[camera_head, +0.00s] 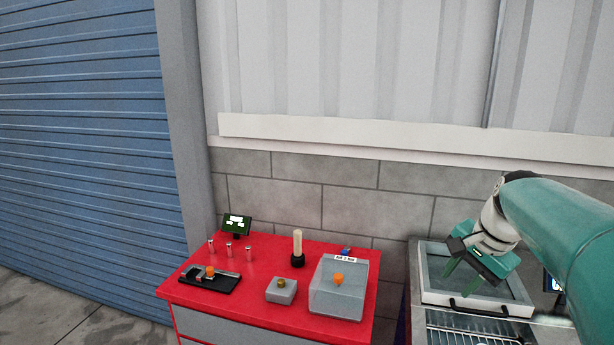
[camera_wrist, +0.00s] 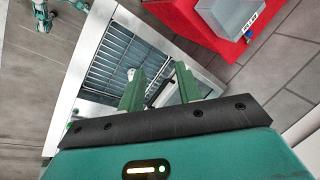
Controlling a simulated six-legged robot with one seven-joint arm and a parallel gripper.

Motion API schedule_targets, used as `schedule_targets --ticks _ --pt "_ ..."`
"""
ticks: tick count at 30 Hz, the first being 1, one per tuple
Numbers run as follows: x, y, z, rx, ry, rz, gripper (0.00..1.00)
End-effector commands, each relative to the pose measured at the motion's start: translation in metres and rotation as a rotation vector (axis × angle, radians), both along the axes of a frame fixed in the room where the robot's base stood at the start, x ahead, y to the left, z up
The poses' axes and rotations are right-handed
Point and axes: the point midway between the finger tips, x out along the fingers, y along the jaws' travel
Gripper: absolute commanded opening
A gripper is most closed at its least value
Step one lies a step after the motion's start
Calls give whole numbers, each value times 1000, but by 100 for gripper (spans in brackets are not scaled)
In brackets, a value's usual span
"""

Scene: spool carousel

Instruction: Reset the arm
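My gripper (camera_head: 464,279) is at the right in the head view, above a metal unit with a framed glass lid (camera_head: 435,262). Its two green fingers point down and stand apart with nothing between them. In the wrist view the fingers (camera_wrist: 160,92) also show a clear gap over the unit's edge. My teal arm reaches in from the right edge of the head view. I cannot tell whether the fingertips touch the lid.
A red bench (camera_head: 262,250) stands left of the unit. On it are a grey box with an orange knob (camera_head: 338,290), a smaller grey box (camera_head: 281,291), a black fixture (camera_head: 209,282), a pale rod (camera_head: 297,245), silver pegs (camera_head: 229,250) and a small display (camera_head: 237,224). A block wall stands behind.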

Motion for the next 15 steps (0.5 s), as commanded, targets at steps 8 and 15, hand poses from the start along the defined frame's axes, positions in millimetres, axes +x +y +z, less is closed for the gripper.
schedule_targets --ticks 8,15 --pt "-79 78 -5 -199 -100 364 34" --pt "-147 120 -33 -380 -188 675 34"
